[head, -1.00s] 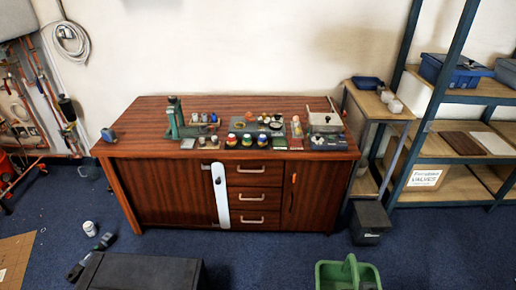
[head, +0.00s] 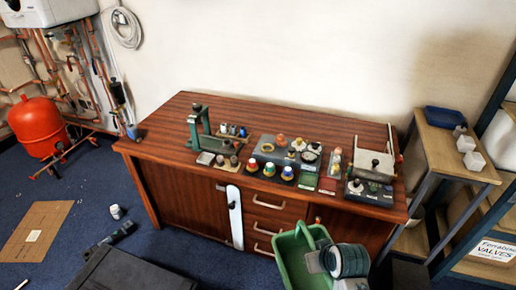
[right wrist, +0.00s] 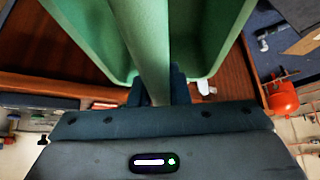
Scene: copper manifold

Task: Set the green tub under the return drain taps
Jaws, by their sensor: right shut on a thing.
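The green tub (head: 292,258) hangs in front of the wooden bench at the bottom of the head view, with its handle arching over the top. My right gripper (right wrist: 160,92) is shut on the tub's handle (right wrist: 150,45), and the tub fills the upper part of the right wrist view. My right arm's end shows just right of the tub in the head view. Copper pipes with valves (head: 75,65) run on the wall at the upper left, but I cannot tell which are the return drain taps. My left gripper is not in view.
A wooden bench (head: 165,130) crowded with small tools and parts stands along the wall. A red vessel (head: 38,122) stands by the pipes. A dark box (head: 130,272), a white pot (head: 116,212) and a cardboard sheet (head: 38,232) lie on the blue floor. Shelves stand at right.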

